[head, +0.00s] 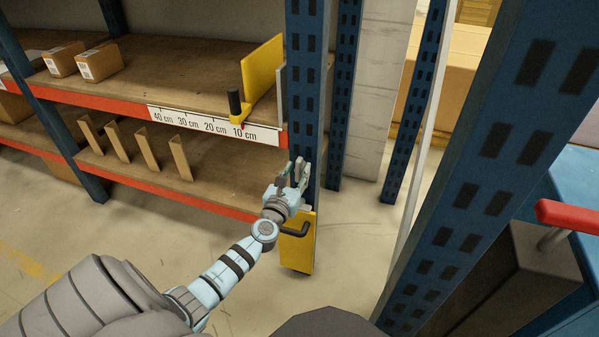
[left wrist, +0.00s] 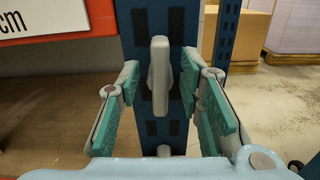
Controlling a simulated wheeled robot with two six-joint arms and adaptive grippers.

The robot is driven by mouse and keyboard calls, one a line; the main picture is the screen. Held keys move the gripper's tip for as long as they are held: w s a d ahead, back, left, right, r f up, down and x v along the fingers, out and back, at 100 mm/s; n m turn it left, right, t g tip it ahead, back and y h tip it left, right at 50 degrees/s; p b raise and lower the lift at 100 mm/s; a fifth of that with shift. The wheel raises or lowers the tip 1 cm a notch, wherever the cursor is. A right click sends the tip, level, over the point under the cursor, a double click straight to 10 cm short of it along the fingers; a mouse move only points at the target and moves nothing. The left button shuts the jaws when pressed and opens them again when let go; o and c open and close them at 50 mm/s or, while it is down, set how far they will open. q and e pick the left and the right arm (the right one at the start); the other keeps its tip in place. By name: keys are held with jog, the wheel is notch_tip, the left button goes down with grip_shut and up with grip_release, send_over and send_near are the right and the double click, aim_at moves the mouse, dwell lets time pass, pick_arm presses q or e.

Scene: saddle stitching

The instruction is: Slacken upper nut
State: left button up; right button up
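A light grey elongated nut (left wrist: 160,78) stands upright against the blue post (left wrist: 143,35) in the left wrist view. My left gripper (left wrist: 160,110) is open around it, with one green-padded finger on each side and a gap visible on both sides. A second grey piece (left wrist: 163,151) shows lower on the post, mostly hidden by my gripper. In the head view my left gripper (head: 293,178) is at the front of the post, above a yellow plate (head: 299,252) with a black handle (head: 297,230). The nut is hard to make out there. My right gripper is not in view.
Shelves (head: 215,165) with wooden dividers lie left of the post. A yellow stop (head: 263,75) with a black handle sits on the scaled upper shelf. A large blue post (head: 490,170) and a red bar (head: 569,216) stand at the right. Open floor lies between.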

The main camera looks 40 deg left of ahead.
pick_arm(q)
jog(key=shift+x, duration=1.05)
grip_shut()
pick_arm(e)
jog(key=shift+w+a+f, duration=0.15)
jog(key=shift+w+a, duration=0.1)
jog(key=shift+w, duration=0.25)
